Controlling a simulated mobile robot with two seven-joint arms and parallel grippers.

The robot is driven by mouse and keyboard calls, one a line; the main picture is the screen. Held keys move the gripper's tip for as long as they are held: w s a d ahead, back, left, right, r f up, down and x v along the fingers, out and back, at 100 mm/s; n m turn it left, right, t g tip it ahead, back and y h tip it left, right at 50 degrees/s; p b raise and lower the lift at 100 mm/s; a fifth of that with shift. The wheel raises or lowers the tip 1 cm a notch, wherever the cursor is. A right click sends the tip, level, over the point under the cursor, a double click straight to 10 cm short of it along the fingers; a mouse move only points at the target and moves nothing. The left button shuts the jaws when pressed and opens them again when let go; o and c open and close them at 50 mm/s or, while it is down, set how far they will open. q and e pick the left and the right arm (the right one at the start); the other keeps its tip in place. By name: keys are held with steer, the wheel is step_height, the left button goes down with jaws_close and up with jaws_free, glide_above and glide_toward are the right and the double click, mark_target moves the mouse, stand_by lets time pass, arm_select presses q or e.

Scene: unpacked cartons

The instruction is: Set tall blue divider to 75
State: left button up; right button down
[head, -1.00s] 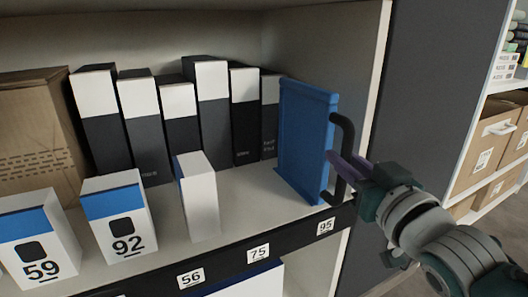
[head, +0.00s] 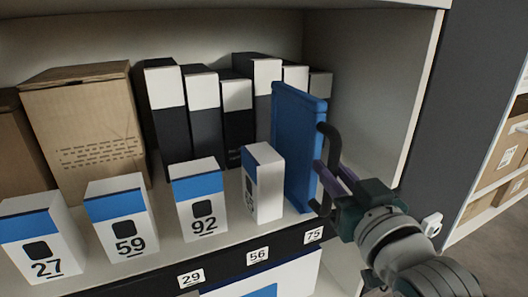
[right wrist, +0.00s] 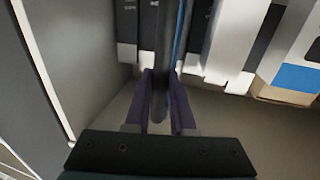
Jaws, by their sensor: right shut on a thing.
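The tall blue divider (head: 300,150) stands upright on the shelf, with a black handle (head: 331,150) on its front edge. Its lower front end is just above the 75 label (head: 313,235) on the shelf edge. My right gripper (head: 326,178) is shut on the handle with its purple fingers. In the right wrist view, the fingers (right wrist: 160,105) lie on both sides of the dark handle bar (right wrist: 159,60), and the divider (right wrist: 179,40) shows as a thin blue strip. My left gripper is not in view.
A white box (head: 264,185) stands close left of the divider. Blue-topped boxes 92 (head: 200,205), 59 (head: 122,225) and 27 (head: 42,240) stand further left. Dark binders (head: 205,115) line the back. Free room lies between the divider and the right side wall (head: 375,90).

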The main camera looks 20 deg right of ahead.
steer(key=c, duration=0.8)
jaws_free()
steer(key=shift+a, duration=0.1)
steer(key=shift+o, duration=0.2)
steer(key=shift+s, duration=0.15)
steer(key=shift+s+a+p, duration=0.1)
steer(key=shift+s+p, duration=0.2)
steer(key=shift+s, duration=0.05)
steer(key=s+a+p, duration=0.1)
steer(key=s+p, duration=0.2)
steer(key=s, duration=0.6)
